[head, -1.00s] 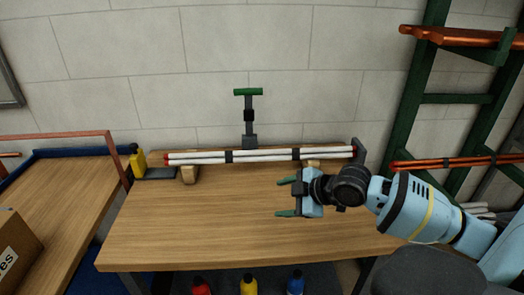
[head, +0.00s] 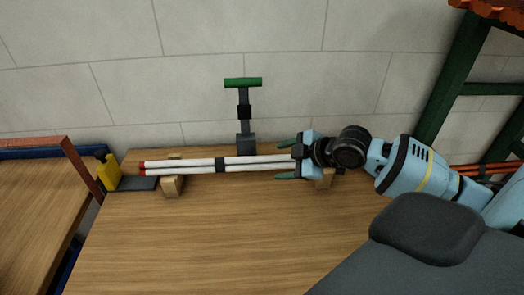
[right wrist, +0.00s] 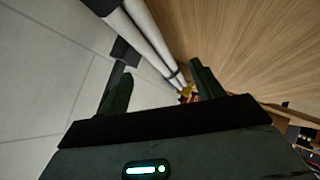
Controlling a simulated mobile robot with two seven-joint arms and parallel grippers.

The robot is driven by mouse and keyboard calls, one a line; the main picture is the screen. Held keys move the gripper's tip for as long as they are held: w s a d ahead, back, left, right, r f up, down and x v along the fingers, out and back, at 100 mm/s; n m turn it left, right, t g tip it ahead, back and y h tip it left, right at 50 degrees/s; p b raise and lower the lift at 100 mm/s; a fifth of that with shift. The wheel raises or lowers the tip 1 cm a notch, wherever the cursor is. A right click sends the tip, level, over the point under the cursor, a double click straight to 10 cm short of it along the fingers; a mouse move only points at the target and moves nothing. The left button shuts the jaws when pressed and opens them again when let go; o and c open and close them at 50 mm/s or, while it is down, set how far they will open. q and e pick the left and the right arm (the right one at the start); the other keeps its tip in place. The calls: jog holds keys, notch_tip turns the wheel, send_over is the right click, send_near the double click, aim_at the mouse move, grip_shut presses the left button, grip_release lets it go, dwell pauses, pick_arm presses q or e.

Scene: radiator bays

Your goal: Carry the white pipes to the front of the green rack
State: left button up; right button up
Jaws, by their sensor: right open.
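The white pipes (head: 240,164) lie as a bundle with red ends and dark straps across wooden blocks (head: 172,186) at the back of the workbench. They also run down from the top in the right wrist view (right wrist: 148,35). My right gripper (head: 285,160) is open at the right part of the bundle, its fingers on the wall side and the near side of the pipes. I cannot tell whether they touch. The pipes' right end is hidden behind my gripper. The green rack (head: 456,90) stands at the right. My left gripper is out of view.
A dark stand with a green T-top (head: 243,84) rises behind the pipes near the wall. A yellow object (head: 107,173) stands left of them. The bench top (head: 220,240) in front is clear. Orange pipes (head: 482,169) lie on the rack.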

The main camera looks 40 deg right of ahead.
aim_at(264, 162)
jog(key=shift+w+d, duration=0.1)
jog(key=shift+w, duration=0.1)
jog(key=shift+x, duration=3.8)
jog(key=shift+w+d, duration=0.1)
jog(key=shift+d, duration=0.05)
jog(key=shift+c, duration=0.5)
jog(key=c, duration=1.2)
jog(key=shift+c, duration=0.4)
